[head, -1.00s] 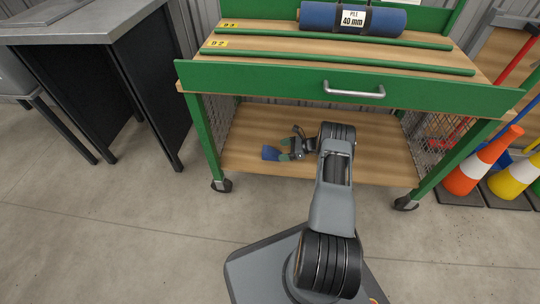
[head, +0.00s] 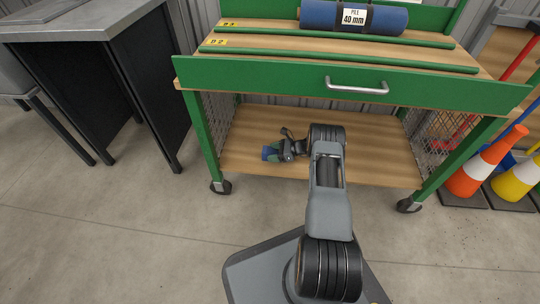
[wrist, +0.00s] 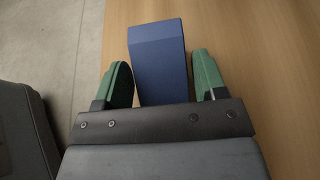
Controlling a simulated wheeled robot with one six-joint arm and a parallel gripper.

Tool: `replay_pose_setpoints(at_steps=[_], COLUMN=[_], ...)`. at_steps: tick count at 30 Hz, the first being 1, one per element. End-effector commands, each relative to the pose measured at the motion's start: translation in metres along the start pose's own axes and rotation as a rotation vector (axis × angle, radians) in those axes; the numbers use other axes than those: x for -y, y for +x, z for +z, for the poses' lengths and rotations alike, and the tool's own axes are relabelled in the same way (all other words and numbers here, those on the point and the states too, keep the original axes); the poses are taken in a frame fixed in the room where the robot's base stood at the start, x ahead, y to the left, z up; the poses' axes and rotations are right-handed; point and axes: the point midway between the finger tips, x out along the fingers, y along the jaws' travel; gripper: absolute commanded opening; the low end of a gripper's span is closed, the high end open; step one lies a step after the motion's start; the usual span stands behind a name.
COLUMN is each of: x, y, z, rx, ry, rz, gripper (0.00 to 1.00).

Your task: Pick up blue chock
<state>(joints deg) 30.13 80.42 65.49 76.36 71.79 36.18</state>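The blue chock (wrist: 158,62) lies on the wooden lower shelf (head: 375,160) of the green cart, near the shelf's left front part. In the head view the chock (head: 270,153) shows only in part beside my gripper (head: 278,151). In the wrist view my gripper (wrist: 160,82) is open, its two green fingers on either side of the chock's near end. A gap shows between the right finger and the chock; the left finger is close to it, and I cannot tell if it touches.
The cart's green drawer front (head: 350,88) is above my arm. A blue roll (head: 353,17) lies on the cart top. Wire mesh side panels (head: 436,137) bound the shelf. A dark workbench (head: 100,85) stands left, and cones (head: 485,165) stand right. The shelf's right part is clear.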

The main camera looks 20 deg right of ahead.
Motion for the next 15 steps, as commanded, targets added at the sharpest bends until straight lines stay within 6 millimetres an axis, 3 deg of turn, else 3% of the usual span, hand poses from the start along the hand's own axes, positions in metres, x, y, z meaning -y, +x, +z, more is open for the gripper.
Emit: replay_pose_setpoints(at_steps=[13,15], x=[-0.0002,0.0001], y=[0.0,-0.0001], z=[-0.0002,0.0003], rx=[0.0,0.001], ry=[0.0,-0.001], rz=[0.001,0.0], gripper=[0.22,0.22])
